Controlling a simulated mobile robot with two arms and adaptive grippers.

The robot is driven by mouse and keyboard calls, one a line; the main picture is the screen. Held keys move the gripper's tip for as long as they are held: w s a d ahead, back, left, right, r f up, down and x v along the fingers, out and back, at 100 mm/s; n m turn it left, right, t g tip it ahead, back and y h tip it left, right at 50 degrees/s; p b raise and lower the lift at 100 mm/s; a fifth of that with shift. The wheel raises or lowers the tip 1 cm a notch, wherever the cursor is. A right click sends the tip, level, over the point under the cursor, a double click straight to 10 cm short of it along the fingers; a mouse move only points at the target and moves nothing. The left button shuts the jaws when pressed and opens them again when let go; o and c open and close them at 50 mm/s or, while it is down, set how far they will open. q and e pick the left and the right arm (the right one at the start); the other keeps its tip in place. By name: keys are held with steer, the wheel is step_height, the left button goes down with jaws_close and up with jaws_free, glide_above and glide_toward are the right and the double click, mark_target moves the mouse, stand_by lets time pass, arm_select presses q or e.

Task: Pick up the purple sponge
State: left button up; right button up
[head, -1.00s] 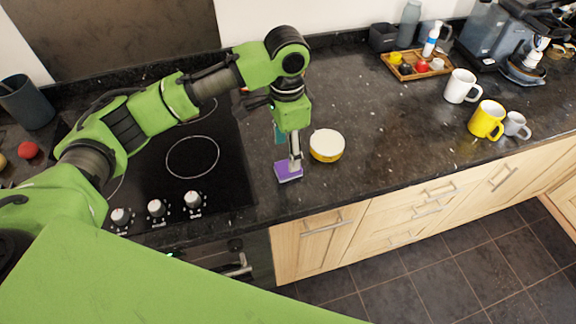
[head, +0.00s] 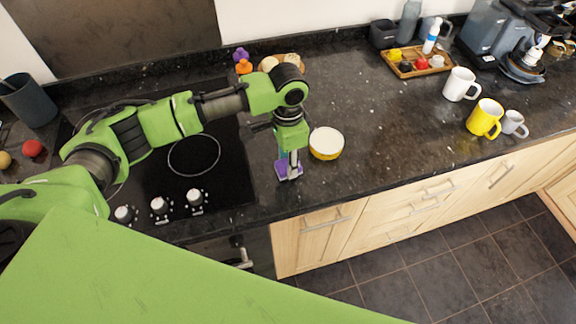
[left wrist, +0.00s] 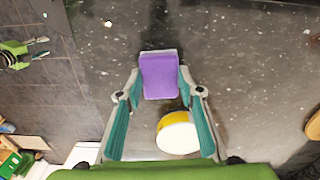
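The purple sponge (head: 288,172) lies on the dark granite counter near its front edge, right of the hob. My left gripper (head: 289,168) points down over it. In the left wrist view, the sponge (left wrist: 159,76) is between the two fingertips of my left gripper (left wrist: 160,82), one at each side. The fingers are spread wide, and I cannot tell whether the tips touch it. My right gripper (left wrist: 41,48) shows small over the floor at the left of the left wrist view, its two fingers apart and empty.
A yellow bowl (head: 326,144) with a white inside stands close to the right of my left gripper; it also shows in the left wrist view (left wrist: 177,133). The black hob (head: 195,170) is on the left. Mugs and a wooden tray (head: 417,64) stand far right. The middle counter is clear.

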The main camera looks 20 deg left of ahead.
arm_select(q)
steer(key=shift+r+b, duration=0.5)
steer(key=shift+r, duration=0.15)
steer(key=s+r+b, duration=0.3)
steer(key=s+r, duration=0.8)
steer(key=s, duration=0.3)
steer(key=shift+r, duration=0.35)
arm_select(e)
steer(key=f, duration=0.4)
steer(key=shift+w, duration=0.4)
arm_select(q)
steer(key=shift+o, duration=0.4)
steer(key=shift+d, duration=0.1)
